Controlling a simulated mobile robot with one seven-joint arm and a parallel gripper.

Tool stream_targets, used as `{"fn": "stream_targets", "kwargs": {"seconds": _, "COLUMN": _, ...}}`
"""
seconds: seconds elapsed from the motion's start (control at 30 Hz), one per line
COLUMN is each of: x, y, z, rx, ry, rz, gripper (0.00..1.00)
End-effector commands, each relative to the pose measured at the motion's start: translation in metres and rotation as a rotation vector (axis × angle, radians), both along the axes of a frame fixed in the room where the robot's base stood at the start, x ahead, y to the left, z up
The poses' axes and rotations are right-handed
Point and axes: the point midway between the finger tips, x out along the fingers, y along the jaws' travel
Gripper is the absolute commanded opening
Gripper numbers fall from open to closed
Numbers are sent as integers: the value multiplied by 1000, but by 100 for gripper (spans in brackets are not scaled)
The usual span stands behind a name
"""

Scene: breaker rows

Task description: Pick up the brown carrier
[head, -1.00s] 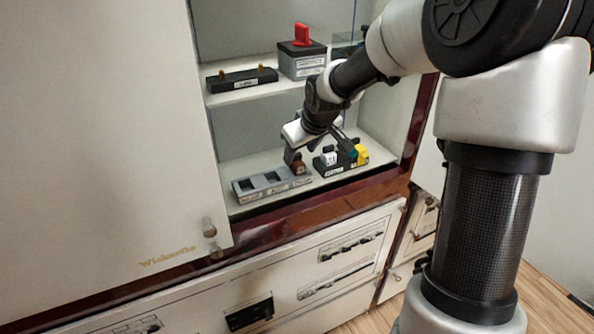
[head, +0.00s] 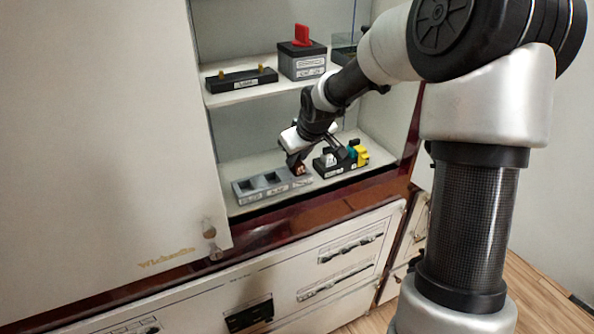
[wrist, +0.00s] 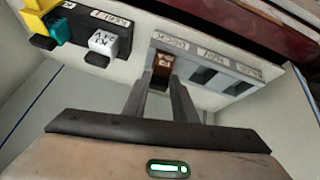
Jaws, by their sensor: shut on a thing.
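The brown carrier (wrist: 163,66) sits at one end slot of a grey labelled block (wrist: 208,62), in the wrist view between my two fingertips. In the head view the carrier (head: 300,170) is mostly hidden by my gripper, at the right end of the grey block (head: 258,191) on the lower shelf. My gripper (wrist: 165,84) reaches down over the carrier and is shut on it. The block's other two slots look empty. I cannot tell whether the carrier is lifted at all from its slot.
A black block (head: 340,170) holding white, teal and yellow pieces stands close to the right of my gripper. The upper shelf (head: 250,95) above holds a black bar (head: 242,80) and a grey box with a red handle (head: 302,58). A cabinet door (head: 110,120) stands on the left.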

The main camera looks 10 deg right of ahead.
Motion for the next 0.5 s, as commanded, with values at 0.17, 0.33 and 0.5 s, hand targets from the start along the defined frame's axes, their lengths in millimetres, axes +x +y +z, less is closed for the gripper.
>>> {"fn": "stream_targets", "kwargs": {"seconds": 0.17, "x": 1, "y": -4, "z": 1, "rx": -5, "ry": -3, "rz": -2, "gripper": 0}}
{"fn": "stream_targets", "kwargs": {"seconds": 0.33, "x": 2, "y": -5, "z": 10, "rx": -6, "ry": -7, "rz": -3, "gripper": 0}}
{"fn": "stream_targets", "kwargs": {"seconds": 0.5, "x": 2, "y": -6, "z": 31, "rx": -7, "ry": -10, "rz": -5, "gripper": 0}}
